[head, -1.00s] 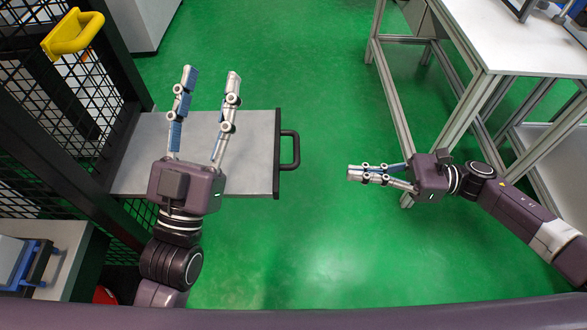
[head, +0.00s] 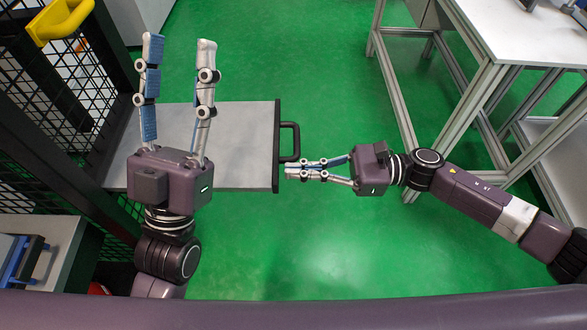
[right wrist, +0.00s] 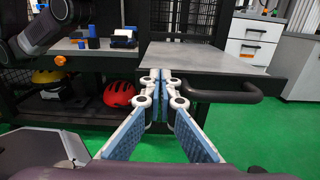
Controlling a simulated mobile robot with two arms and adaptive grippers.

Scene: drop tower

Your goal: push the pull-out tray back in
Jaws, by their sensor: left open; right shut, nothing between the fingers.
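The pull-out tray (head: 240,146) is a grey plate with a black front edge and a black bar handle (head: 290,141). It sticks out to the right from the black mesh tower in the head view. In the right wrist view the tray (right wrist: 205,58) lies ahead, with its handle (right wrist: 232,95) to the right of the fingers. My right gripper (head: 289,172) is shut and empty, its tips close to the front edge just below the handle; contact cannot be told. My left gripper (head: 180,45) is open and empty, raised above the tray's left part and hiding some of it.
A yellow handle (head: 62,18) is on the mesh tower (head: 75,85) at the upper left. A white-topped table (head: 500,40) with a metal frame stands at the right. Green floor between is free. In the right wrist view, red (right wrist: 118,94) and yellow (right wrist: 47,76) helmets lie on a shelf.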

